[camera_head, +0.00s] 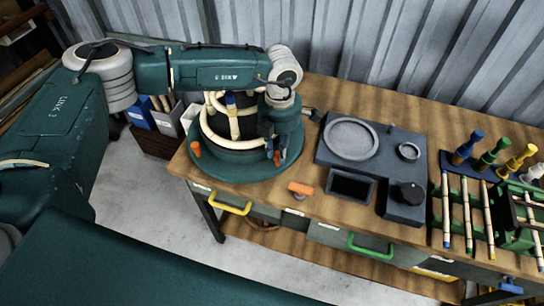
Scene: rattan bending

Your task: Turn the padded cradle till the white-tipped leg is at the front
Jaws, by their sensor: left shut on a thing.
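The padded cradle (236,125) is a dark, round form ringed by pale rattan hoops and posts. It stands on a round green base (215,170) at the left end of the workbench. A blue-tipped post (230,98) shows at its back. I cannot make out a white-tipped leg; my arm and gripper cover the cradle's right side. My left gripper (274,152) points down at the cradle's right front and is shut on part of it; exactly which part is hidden. My right gripper is not in view.
A grey fixture (387,140) with a round dish stands right of the cradle. An orange block (300,189) lies near the bench's front edge. Colour-tipped sticks lie in a green rack (514,233) at the right. A corrugated wall (390,45) closes off the back.

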